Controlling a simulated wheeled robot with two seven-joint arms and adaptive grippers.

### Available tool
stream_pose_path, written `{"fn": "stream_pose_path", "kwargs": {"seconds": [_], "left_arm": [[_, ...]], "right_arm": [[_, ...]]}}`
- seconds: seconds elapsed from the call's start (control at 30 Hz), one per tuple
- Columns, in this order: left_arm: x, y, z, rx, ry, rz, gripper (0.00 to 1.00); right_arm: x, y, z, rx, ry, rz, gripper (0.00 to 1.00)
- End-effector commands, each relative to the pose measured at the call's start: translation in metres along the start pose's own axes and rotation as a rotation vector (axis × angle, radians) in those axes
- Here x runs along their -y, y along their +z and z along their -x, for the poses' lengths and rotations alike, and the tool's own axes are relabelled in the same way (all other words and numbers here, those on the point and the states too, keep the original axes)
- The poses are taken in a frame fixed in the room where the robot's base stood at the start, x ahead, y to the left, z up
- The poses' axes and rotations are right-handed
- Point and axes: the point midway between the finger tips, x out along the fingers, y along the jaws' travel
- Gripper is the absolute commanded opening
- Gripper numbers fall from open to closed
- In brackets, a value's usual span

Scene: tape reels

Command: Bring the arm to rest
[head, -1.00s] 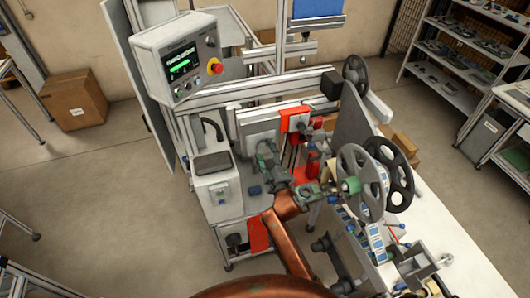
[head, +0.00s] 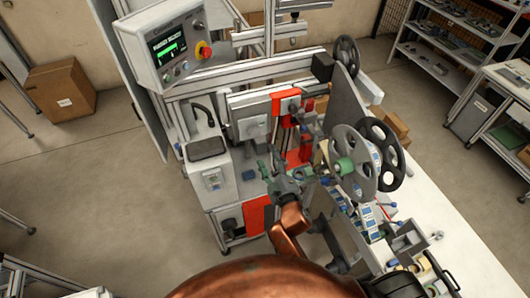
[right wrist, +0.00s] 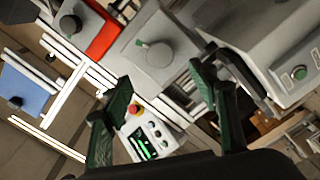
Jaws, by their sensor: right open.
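My right arm is copper-coloured and reaches in from the bottom of the head view. My right gripper (head: 274,174) has green fingers and is in front of the machine, left of the grey tape reel (head: 350,168). In the right wrist view its two fingers (right wrist: 160,98) are spread apart with nothing held between them. The machine's panels and the control box (right wrist: 152,138) show beyond the fingers. My left gripper is not in view.
The machine carries a control box (head: 165,50) with a red button. A darker reel (head: 394,150) stands behind the grey one. A white table (head: 432,215) is at right. A cardboard box (head: 60,90) and open floor are at left.

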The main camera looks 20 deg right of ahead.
Motion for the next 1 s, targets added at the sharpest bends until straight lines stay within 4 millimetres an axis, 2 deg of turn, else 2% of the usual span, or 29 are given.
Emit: {"fn": "stream_pose_path", "kwargs": {"seconds": [0.5,0.6,0.67,0.77,0.87,1.0], "left_arm": [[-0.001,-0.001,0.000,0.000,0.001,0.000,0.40],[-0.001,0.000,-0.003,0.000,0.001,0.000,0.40],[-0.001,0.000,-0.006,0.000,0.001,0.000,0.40],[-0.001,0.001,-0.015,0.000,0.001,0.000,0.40],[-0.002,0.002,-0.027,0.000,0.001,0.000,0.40],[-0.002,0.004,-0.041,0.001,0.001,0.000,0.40]], "right_arm": [[0.000,0.000,0.001,0.000,0.000,0.001,0.54],[0.011,0.007,-0.001,0.008,-0.016,-0.005,0.54],[0.028,0.018,-0.002,0.020,-0.040,-0.016,0.54],[0.075,0.047,-0.004,0.056,-0.106,-0.046,0.54],[0.136,0.087,-0.002,0.108,-0.191,-0.092,0.54],[0.221,0.145,0.012,0.191,-0.305,-0.163,0.54]]}}
